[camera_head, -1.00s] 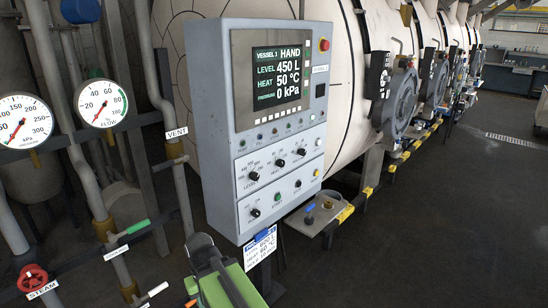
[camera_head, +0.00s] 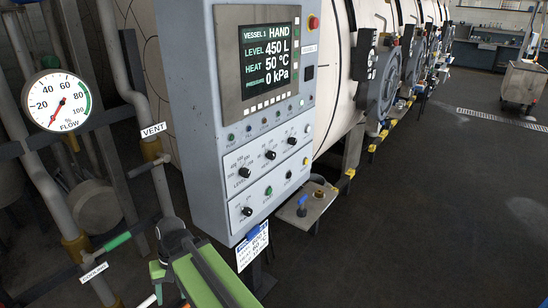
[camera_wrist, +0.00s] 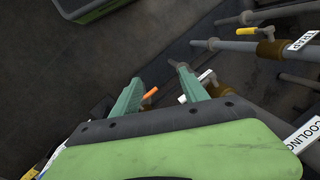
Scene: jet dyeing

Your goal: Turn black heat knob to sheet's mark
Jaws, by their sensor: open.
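The grey control panel (camera_head: 205,120) stands in the middle of the head view. Its screen (camera_head: 269,60) reads LEVEL 450 L, HEAT 50 °C, PRESSURE 0 kPa. Black knobs sit below: the level knob (camera_head: 243,172), the heat knob (camera_head: 270,155) to its right, and another black knob (camera_head: 247,211) lower down. The knob scales are too small to read surely. The sheet (camera_head: 252,247) hangs under the panel; its small print is partly blurred. My gripper (camera_wrist: 155,73) is open and empty in the wrist view, pointing down over the floor, away from the knobs.
A flow gauge (camera_head: 60,101) and vertical pipes stand left of the panel. A small shelf (camera_head: 308,205) with a blue-handled item juts out at the panel's lower right. The large vessel is behind. Open dark floor (camera_head: 430,220) lies to the right. The wrist view shows pipes (camera_wrist: 240,46).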

